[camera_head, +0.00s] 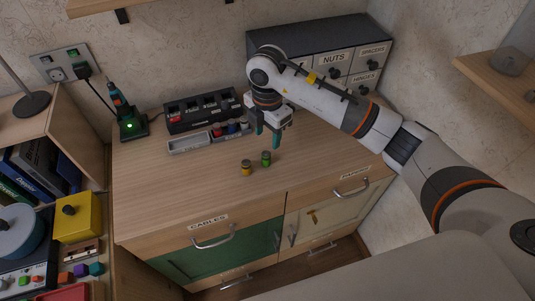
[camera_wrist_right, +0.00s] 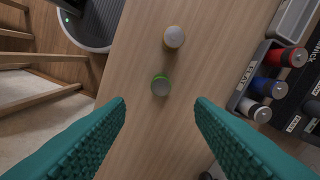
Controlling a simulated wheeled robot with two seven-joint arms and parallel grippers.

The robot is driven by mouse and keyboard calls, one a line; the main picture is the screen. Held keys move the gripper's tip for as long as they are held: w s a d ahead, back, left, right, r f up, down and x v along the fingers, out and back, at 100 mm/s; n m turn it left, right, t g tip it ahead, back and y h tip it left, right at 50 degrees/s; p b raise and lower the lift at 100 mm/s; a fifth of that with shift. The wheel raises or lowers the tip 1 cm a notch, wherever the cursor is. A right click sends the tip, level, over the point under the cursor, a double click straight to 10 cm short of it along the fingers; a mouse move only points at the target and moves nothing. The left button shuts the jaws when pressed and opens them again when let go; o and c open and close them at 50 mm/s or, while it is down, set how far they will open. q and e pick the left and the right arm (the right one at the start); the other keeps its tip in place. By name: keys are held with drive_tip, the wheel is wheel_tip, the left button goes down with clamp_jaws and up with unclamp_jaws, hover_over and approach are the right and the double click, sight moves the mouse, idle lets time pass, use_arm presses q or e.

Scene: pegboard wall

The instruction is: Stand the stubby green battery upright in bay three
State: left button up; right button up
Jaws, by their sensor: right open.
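The stubby green battery (camera_head: 266,158) stands upright on the wooden bench top, just right of a yellow battery (camera_head: 246,168). In the right wrist view its round end (camera_wrist_right: 160,86) shows between and just beyond the teal fingertips. My right gripper (camera_head: 268,137) is open and empty, above and behind the green battery and apart from it. The black charger (camera_head: 204,113) with several bays stands at the back; a red item sits at its left end. The bay numbers are too small to read. My left gripper is out of view.
A grey tray (camera_head: 190,143) in front of the charger holds red, blue and white batteries. A dark drawer cabinet (camera_head: 333,57) stands behind my right arm. A device with a green light (camera_head: 130,125) stands at the left. The bench front is clear.

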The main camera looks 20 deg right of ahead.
sight(266, 153)
wheel_tip(266, 153, down, 3)
drive_tip(key=shift+d+r, duration=0.1)
drive_tip(key=f, duration=0.1)
drive_tip(key=f+p, duration=0.1)
drive_tip(key=f, duration=0.1)
drive_tip(key=f+p, duration=0.1)
drive_tip(key=shift+a+f, duration=0.15)
drive_tip(key=shift+a, duration=0.2)
drive_tip(key=shift+f, duration=0.55)
clamp_jaws()
